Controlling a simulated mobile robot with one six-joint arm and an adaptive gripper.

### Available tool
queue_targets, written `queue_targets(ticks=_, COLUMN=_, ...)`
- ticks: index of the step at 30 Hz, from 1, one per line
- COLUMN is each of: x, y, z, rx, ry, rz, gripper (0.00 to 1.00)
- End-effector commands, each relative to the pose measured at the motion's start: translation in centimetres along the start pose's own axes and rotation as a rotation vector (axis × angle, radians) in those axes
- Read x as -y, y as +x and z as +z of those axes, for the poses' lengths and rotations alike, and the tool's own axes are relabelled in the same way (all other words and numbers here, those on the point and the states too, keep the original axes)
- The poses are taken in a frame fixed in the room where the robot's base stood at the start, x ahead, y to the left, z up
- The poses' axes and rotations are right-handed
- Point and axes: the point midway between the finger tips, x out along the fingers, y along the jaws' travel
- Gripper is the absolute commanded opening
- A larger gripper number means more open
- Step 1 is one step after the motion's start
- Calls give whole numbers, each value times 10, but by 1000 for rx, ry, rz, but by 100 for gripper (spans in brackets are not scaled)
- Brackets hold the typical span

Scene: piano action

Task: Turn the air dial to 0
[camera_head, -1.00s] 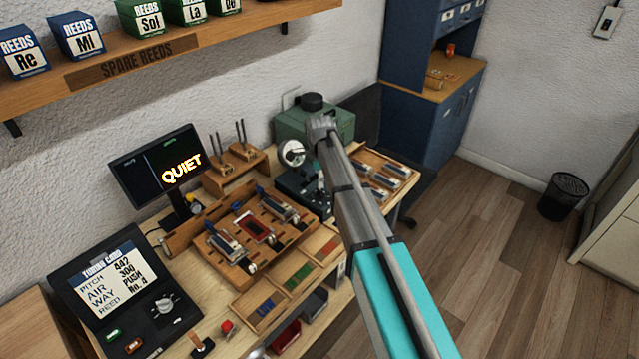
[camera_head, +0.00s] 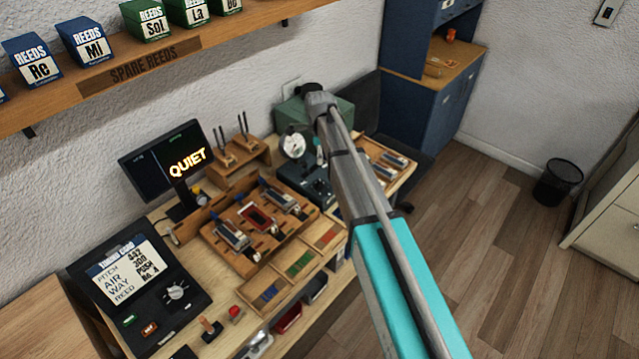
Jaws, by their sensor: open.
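A round silver dial (camera_head: 176,291) sits on the black case at the lower left; its setting is too small to read. A green box (camera_head: 342,113) stands at the back, partly behind my arm, with a black knob on top. A round white gauge (camera_head: 292,144) stands in front of the green box; its reading is too small to tell. I cannot tell for sure which of these is the air dial. My arm runs from the bottom right up to the green box. My gripper's fingers do not show.
The tuning card (camera_head: 130,272) reads Pitch 442, Air 300. A monitor (camera_head: 166,165) shows "QUIET". A wooden jig with reed parts (camera_head: 240,195) fills the bench middle. The shelf (camera_head: 45,105) holds reed boxes above. A red button (camera_head: 236,313) stands at the front.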

Motion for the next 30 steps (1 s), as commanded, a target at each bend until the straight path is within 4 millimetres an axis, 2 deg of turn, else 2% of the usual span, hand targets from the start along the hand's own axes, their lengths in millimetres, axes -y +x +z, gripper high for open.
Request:
queue_targets(ticks=11, x=0, y=16, z=0, rx=0, ry=0, rz=0, gripper=87)
queue_targets(ticks=30, x=0, y=65, z=0, rx=0, ry=0, rz=0, gripper=87)
